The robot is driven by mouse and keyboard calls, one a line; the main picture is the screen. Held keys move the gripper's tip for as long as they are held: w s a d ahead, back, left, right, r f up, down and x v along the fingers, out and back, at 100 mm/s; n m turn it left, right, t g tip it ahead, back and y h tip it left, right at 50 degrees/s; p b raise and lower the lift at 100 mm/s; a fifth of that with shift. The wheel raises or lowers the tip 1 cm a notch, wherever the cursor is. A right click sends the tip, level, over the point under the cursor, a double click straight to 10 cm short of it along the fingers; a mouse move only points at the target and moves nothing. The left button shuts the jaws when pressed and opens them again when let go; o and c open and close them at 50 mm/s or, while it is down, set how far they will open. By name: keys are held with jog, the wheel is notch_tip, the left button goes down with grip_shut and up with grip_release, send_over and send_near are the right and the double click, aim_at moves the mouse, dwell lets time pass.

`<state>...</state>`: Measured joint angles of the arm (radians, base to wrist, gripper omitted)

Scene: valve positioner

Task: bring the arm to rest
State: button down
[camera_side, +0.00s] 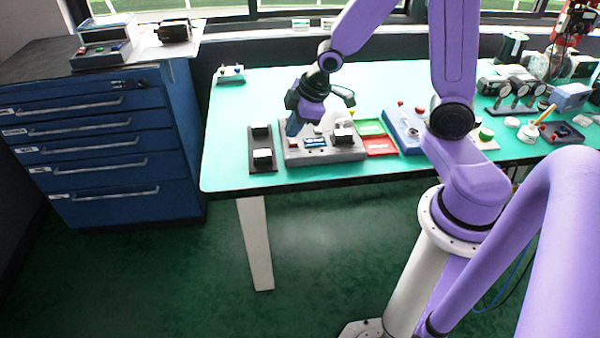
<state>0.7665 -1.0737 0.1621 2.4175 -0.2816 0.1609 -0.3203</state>
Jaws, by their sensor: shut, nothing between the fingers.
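My gripper (293,128) is at the end of my purple arm, above the left part of a grey device board (325,156) on the green table. It points down and is shut, with nothing seen between its fingers. The board carries a small dark display block (315,142), a red part at its left and a black-and-white unit (343,133) at its right. Whether the fingertips touch the board cannot be told at this size.
A black plate with two blocks (251,150) lies left of the board. Green (370,127) and red (381,145) trays and a blue box (403,130) stand to the right. A blue drawer cabinet (130,150) stands further left.

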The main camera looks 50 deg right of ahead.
jog(key=s+a+r+n+g, duration=0.1)
jog(key=s+a+r+g, duration=0.1)
jog(key=s, duration=1)
jog(key=s+a+r+n+g, duration=0.1)
jog(key=s+a+r+g, duration=0.1)
jog(key=s, duration=1)
jog(key=shift+a+r, duration=0.9)
jog(key=shift+r, duration=0.3)
jog(key=shift+w, duration=0.1)
